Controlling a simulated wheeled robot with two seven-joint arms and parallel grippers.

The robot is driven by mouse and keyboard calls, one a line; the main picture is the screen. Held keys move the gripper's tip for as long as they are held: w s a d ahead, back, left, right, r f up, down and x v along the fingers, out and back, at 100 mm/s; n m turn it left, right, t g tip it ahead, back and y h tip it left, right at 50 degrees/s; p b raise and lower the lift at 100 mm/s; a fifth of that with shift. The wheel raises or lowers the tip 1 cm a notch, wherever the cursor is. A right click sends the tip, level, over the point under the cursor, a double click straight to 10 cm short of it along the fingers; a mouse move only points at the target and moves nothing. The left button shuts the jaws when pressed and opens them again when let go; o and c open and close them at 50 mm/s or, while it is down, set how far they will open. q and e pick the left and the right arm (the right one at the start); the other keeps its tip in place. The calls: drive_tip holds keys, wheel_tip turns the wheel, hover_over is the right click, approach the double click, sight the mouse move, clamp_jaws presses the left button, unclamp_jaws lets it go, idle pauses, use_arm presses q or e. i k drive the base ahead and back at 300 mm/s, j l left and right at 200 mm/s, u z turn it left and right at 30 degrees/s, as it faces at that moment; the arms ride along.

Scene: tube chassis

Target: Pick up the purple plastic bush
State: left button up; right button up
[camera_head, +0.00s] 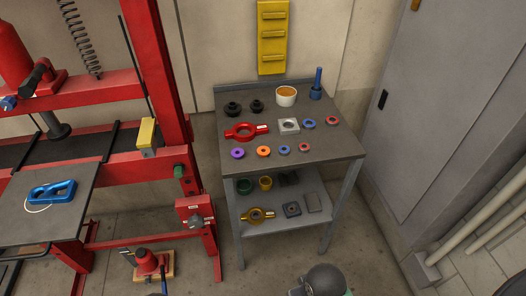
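The purple plastic bush (237,153) is a small ring lying flat on the top of the grey metal table (335,150), near its front left edge. An orange ring (263,151) lies just to its right, a short gap apart. A red part with a round eye and a handle (246,131) lies just behind it. Nothing covers the purple bush.
The tabletop also holds blue rings (284,150), a grey block (288,126), a white cup (286,96), and black parts (233,108). A red press frame (165,85) stands close on the left, a grey cabinet (440,100) on the right. A lower shelf (280,224) holds more parts.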

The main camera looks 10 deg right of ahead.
sight(238, 153)
drive_tip(key=u, duration=1.25)
drive_tip(key=j+z, duration=0.1)
drive_tip(key=z, duration=2.5)
drive_tip(key=k+z, duration=0.3)
drive_tip(key=k, duration=0.8)
